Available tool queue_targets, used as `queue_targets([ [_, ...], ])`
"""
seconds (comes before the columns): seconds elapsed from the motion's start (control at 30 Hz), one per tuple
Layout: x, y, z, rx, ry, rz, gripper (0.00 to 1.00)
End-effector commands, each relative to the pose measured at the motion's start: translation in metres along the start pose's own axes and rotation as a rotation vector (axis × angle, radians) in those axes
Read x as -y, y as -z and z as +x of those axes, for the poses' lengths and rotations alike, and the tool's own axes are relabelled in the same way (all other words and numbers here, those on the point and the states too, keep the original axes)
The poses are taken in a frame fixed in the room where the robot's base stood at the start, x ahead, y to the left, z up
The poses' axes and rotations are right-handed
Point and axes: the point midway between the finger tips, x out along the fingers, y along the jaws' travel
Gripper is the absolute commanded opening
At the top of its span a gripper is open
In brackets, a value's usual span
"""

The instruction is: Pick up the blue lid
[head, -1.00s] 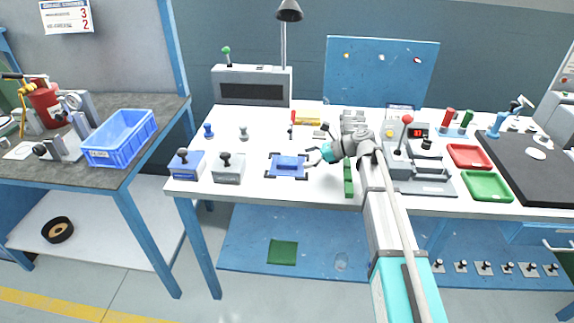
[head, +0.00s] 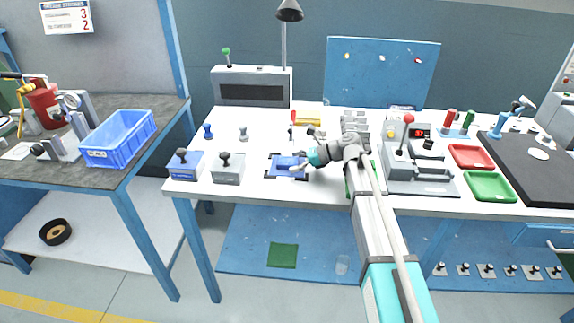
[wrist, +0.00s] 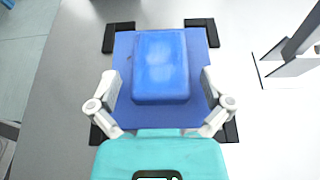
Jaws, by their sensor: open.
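The blue lid (wrist: 162,65) is a flat blue plate with a raised blue block in its middle. In the wrist view it lies on the table with black corner brackets at its corners. In the head view the lid (head: 283,168) sits near the front left of the white bench, partly covered by my gripper (head: 298,165). In the wrist view my gripper (wrist: 160,95) is open, with one finger on each side of the raised block's near end. I see no clear contact between the fingers and the block.
A grey block with a black knob (head: 228,170) and a blue one (head: 185,165) stand left of the lid. A grey fixture with a red-knobbed lever (head: 420,178) stands to the right. The bench's front edge (head: 270,200) is close. A blue crate (head: 118,140) sits on the left table.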

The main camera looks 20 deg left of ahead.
Motion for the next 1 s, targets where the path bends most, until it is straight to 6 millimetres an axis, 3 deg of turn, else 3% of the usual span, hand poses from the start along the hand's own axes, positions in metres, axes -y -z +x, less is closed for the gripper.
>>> queue_targets([
  [0.07,0.0,0.0001,-0.0001,0.0,0.0,0.0,0.96],
  [0.47,-0.0001,0.0001,-0.0001,0.0,0.0,0.0,0.22],
  [1.0,-0.0001,-0.0073,-0.0029,0.0,0.0,0.0,0.21],
])
